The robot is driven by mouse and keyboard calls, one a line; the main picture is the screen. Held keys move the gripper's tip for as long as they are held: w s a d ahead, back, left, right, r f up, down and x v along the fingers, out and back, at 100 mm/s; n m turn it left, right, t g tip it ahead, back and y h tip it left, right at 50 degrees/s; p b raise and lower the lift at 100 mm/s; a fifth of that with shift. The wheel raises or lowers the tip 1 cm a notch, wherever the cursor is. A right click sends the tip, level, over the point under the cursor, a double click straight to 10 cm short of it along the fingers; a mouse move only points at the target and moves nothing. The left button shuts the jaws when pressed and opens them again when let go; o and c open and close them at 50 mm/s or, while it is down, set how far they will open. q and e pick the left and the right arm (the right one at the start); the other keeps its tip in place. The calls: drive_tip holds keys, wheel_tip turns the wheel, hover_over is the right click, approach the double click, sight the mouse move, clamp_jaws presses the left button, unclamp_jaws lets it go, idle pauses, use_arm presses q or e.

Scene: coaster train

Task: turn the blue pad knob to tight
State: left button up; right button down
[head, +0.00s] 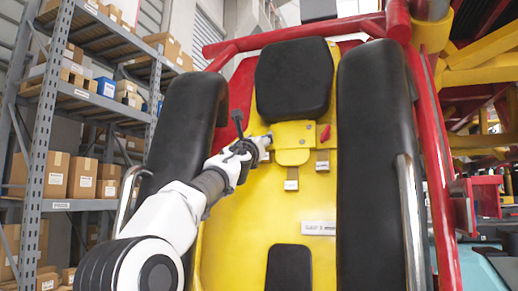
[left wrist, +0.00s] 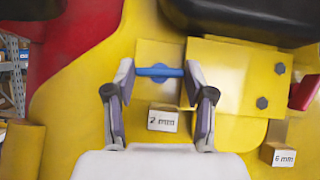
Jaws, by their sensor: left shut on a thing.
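The blue pad knob (left wrist: 158,72) shows in the left wrist view as a blue bar lying level across the picture, at the left edge of a yellow bracket plate (left wrist: 235,75). My left gripper (left wrist: 160,69) is shut on it, one fingertip at each end of the bar. In the head view my left gripper (head: 262,143) reaches the left side of the yellow bracket (head: 293,157), below the black headrest pad (head: 293,77). The fingers hide the knob there. I see no tight marking. My right gripper is not in view.
A block marked 2 mm (left wrist: 163,118) hangs just below the knob, and one marked 6 mm (left wrist: 279,155) is at the lower right. A red lever (head: 325,133) is on the bracket's right. Black side pads (head: 375,165) flank the yellow seat back (head: 255,235).

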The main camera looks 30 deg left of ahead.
use_arm(q)
drive_tip(key=shift+w+f+m+h, duration=0.15)
drive_tip(key=shift+f+m+h, duration=0.1)
drive_tip(key=shift+m+h, duration=0.75)
drive_tip(key=o, duration=0.9)
drive_tip(key=shift+w+a, duration=0.1)
drive_tip(key=shift+w, duration=0.05)
